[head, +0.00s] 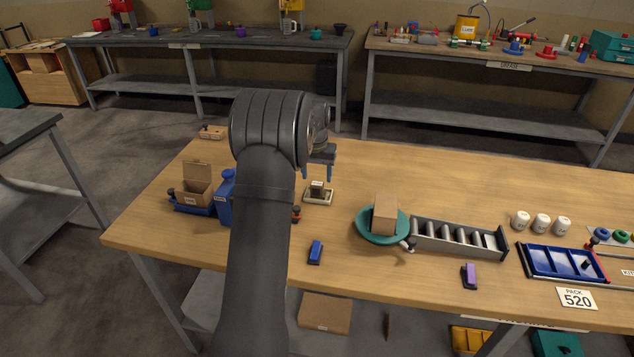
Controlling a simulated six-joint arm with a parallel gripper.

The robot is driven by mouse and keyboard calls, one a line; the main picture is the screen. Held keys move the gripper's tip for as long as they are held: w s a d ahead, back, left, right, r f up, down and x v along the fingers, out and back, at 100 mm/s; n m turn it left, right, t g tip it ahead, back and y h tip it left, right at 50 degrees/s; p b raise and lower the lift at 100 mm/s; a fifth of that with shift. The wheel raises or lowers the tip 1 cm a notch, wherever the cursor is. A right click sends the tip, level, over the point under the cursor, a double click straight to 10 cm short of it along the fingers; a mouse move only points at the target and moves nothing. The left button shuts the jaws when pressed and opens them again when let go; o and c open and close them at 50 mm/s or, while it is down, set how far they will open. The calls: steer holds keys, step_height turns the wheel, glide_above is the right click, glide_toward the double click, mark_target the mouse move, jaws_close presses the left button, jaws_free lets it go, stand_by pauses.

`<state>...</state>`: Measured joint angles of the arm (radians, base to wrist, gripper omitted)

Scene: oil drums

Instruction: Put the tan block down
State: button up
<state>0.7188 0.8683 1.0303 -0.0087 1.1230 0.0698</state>
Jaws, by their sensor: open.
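A small tan block (317,188), with a dark part on it, sits on a small pale tray (309,200) near the middle of the wooden bench. My gripper (318,176) is just above and around the block's upper side, with its blue fingers apart. My arm comes up from the front and its dark elbow hides part of the bench. I cannot tell whether a finger touches the block.
A brown box (385,217) sits on a teal round plate (362,236), beside a roller rack (455,240). A blue stapler-like item (315,252) lies in front. An open carton (195,190) and blue bottle (225,190) stand left. Bench behind the plate is clear.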

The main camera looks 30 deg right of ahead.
mark_target(317, 184)
step_height(317, 184, up, 8)
steer(key=shift+s+a+f, duration=0.15)
steer(key=shift+s+a, duration=0.2)
steer(key=f, duration=0.8)
steer(key=w+d+f, duration=0.1)
steer(key=f, duration=0.3)
steer(key=shift+w+d+r, duration=0.1)
steer(key=shift+r, duration=1.85)
steer(key=shift+f, duration=0.15)
